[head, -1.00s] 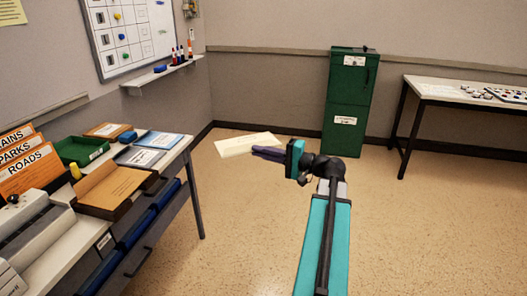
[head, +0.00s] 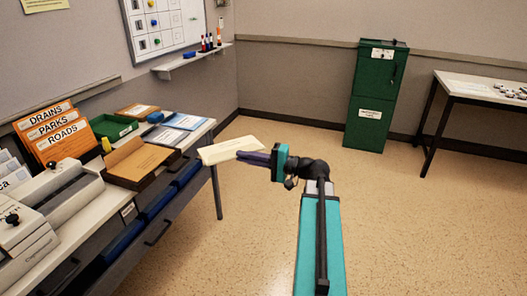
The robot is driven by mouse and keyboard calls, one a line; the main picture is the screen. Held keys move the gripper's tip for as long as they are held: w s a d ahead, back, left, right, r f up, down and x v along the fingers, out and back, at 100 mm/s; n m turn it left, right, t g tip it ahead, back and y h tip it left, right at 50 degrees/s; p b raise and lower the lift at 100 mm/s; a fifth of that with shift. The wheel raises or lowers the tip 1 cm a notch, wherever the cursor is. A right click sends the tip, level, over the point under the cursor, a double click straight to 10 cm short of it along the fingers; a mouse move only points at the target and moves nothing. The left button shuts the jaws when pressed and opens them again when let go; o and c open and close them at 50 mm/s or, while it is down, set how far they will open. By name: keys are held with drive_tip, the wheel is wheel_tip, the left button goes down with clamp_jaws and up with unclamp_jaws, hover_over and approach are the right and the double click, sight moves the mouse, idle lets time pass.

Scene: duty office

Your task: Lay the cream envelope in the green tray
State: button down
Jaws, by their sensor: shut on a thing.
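My gripper (head: 254,157) is shut on the cream envelope (head: 225,149), which sticks out flat to the left of the jaws. In the picture the envelope's left end shows just right of the desk's edge, in front of the floor. The green tray (head: 112,127) sits on the desk at the left, behind a brown tray. A white label shows on its front and its inside is mostly hidden. The gripper and envelope are apart from the green tray, to its right.
On the desk (head: 63,232) stand a brown tray (head: 122,184) with a tan envelope, orange DRAINS, PARKS and ROADS dividers (head: 60,140), a yellow object (head: 106,145), a blue object (head: 155,117) and papers (head: 186,121). A green cabinet (head: 376,97) stands behind. The floor is clear.

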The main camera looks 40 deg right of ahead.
drive_tip(key=w+a+f+n+g+y, duration=0.1)
drive_tip(key=a+f, duration=0.2)
drive_tip(key=a, duration=0.6)
drive_tip(key=w+a+f+n+g+y, duration=0.1)
drive_tip(key=a+f, duration=0.3)
drive_tip(key=a, duration=0.6)
drive_tip(key=w+a+f+n+g+y, duration=0.2)
drive_tip(key=a+f+y, duration=0.1)
drive_tip(key=a, duration=0.7)
drive_tip(key=shift+a+f+g, duration=0.2)
drive_tip(key=shift+f+g, duration=0.1)
drive_tip(key=shift+f, duration=0.1)
drive_tip(key=shift+s+d, duration=0.1)
